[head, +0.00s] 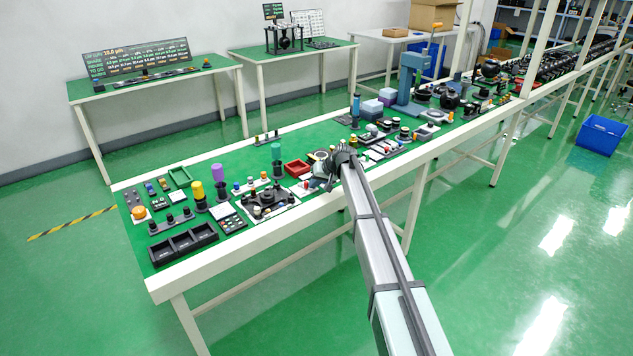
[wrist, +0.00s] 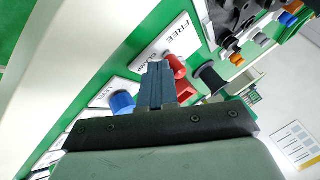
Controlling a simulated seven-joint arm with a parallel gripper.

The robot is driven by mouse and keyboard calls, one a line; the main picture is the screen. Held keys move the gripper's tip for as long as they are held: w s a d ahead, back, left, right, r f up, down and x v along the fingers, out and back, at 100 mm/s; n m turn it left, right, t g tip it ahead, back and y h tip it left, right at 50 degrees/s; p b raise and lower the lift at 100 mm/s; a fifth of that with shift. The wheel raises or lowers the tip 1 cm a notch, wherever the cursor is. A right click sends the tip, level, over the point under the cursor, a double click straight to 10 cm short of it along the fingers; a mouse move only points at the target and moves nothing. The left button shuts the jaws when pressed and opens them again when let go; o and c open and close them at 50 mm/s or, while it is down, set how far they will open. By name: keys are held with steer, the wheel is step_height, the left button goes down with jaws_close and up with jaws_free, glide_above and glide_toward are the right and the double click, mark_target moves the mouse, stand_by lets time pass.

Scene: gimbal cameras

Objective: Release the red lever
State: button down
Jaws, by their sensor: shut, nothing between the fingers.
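The red lever (wrist: 177,68) shows in the wrist view just beside my fingertips, on a white plate (wrist: 180,38) lettered FREE and CLAMP. My gripper (wrist: 157,68) is shut and empty, with its blue-grey fingers pressed together left of the lever. I cannot tell whether the fingers touch it. More red shows right of the fingers, partly covered by them. In the head view my gripper (head: 335,160) is low over the green bench, and I cannot make out the lever there.
A blue knob (wrist: 121,102) stands left of my fingers, and a black knob (wrist: 211,77) stands to the right. In the head view the bench (head: 225,160) is crowded; a red tray (head: 298,168) and black fixture (head: 266,199) lie left of my gripper.

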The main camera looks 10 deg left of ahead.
steer(key=s+m, duration=0.1)
steer(key=a+m+t+h, duration=0.1)
steer(key=m, duration=0.1)
steer(key=shift+s+a+t, duration=0.1)
steer(key=shift+s+t, duration=0.2)
steer(key=shift+s, duration=0.05)
steer(key=shift+s+a, duration=0.1)
steer(key=shift+a, duration=0.1)
steer(key=shift+s, duration=0.2)
steer(key=shift+s+d, duration=0.1)
steer(key=shift+s, duration=0.5)
steer(key=v, duration=1)
steer(key=shift+s, duration=0.15)
